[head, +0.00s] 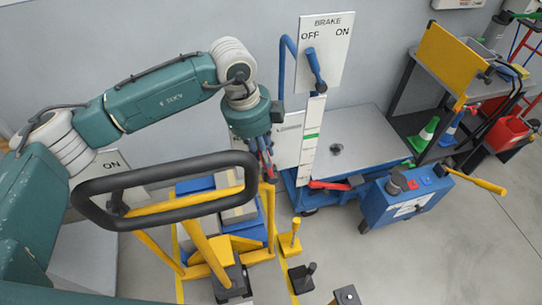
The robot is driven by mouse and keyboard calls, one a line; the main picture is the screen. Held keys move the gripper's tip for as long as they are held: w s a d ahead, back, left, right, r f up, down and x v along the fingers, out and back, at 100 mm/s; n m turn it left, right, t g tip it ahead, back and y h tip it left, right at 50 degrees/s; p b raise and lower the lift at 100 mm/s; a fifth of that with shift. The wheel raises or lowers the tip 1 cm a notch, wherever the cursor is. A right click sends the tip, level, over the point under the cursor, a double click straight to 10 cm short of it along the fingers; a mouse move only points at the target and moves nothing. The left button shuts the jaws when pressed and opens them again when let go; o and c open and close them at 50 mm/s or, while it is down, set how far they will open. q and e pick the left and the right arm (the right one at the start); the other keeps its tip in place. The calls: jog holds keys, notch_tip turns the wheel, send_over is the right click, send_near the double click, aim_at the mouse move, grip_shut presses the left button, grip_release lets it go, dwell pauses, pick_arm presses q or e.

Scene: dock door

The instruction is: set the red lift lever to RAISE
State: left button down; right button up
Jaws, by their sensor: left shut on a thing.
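My left gripper (266,168) comes down from the upper left, in front of a white sign plate (288,146) by the blue lift table. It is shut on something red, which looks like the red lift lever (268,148). The fingers hide most of the lever, so I cannot tell its exact setting. The plate's lettering is partly covered by the gripper and RAISE cannot be read. My right gripper is not in view.
A blue brake lever (316,72) is on the OFF/ON plate (333,58). The lift table's grey top (350,140) is mostly bare. A black handlebar (165,168) and yellow frame stand below my left arm.

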pick_arm(q)
jog(key=a+h+b, duration=0.1)
jog(key=b, duration=0.1)
jog(key=a+h+b, duration=0.1)
jog(key=b, duration=0.1)
jog(key=s+a+f+t+h+b, duration=0.1)
jog(key=shift+a+b, duration=0.2)
jog(key=shift+b, duration=0.2)
jog(key=c, duration=1.6)
grip_release()
jog(key=shift+o, duration=0.2)
jog(key=v, duration=1.2)
jog(key=shift+s+a, duration=0.1)
jog(key=shift+a, duration=0.05)
